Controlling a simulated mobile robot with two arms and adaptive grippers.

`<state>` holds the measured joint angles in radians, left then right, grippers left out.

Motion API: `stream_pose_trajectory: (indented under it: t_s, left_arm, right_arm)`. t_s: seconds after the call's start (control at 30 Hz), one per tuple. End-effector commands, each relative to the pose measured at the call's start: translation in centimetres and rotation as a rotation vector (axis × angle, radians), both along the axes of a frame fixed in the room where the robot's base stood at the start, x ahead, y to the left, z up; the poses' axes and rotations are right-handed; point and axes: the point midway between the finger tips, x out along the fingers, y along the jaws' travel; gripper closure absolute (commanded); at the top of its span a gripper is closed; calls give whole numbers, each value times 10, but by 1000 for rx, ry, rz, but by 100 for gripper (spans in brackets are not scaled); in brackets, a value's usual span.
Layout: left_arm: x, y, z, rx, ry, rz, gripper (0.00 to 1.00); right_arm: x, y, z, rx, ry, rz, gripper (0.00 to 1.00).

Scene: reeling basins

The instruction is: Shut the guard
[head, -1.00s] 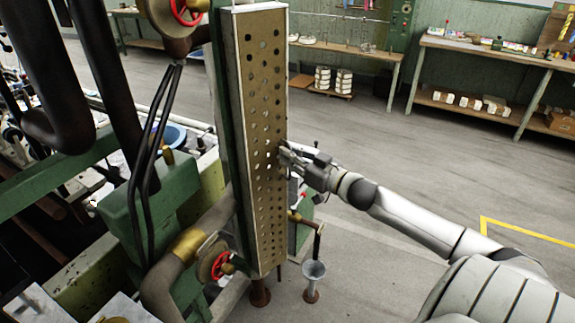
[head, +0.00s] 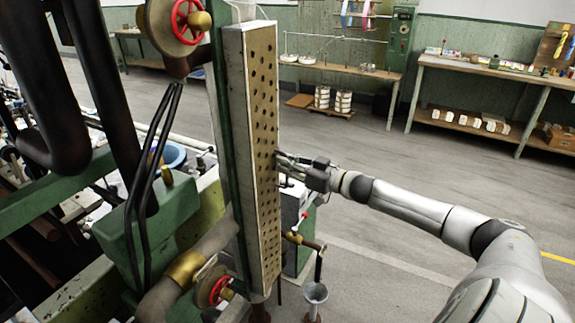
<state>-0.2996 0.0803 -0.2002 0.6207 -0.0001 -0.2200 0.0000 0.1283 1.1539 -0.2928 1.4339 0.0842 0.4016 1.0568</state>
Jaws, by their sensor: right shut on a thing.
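The guard (head: 264,130) is a tall, tan perforated panel with a pale rim. It stands upright at the centre of the head view, beside a green frame (head: 219,100). Its holed face is seen at a slant, with a pale side wall showing on its left. My right gripper (head: 281,162) is at the guard's right edge, about mid-height, and is shut on the guard. The exact spot between the fingers is too small to make out. My left gripper is not in view.
Red handwheels stand at the upper left (head: 191,15) and lower left (head: 220,290) of the guard. A brass tap (head: 294,237) and small funnel (head: 315,293) are low on its right. Thick dark pipes (head: 105,90) fill the left. The floor (head: 370,150) to the right is clear.

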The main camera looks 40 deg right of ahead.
Motion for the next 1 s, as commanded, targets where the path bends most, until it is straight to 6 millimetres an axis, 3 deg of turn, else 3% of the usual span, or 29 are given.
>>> stream_pose_trajectory:
  t_s: [0.37, 0.4, 0.53, 1.0]
  left_arm:
    - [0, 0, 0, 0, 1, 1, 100]
    - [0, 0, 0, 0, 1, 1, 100]
    - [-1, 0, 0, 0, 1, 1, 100]
    - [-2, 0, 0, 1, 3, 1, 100]
  right_arm:
    - [1, -2, 0, 1, 1, -5, 100]
    - [1, -2, 0, 1, 1, -5, 88]
    - [1, -1, 0, 1, 0, -4, 71]
    - [-5, -3, -2, 1, 4, -2, 71]
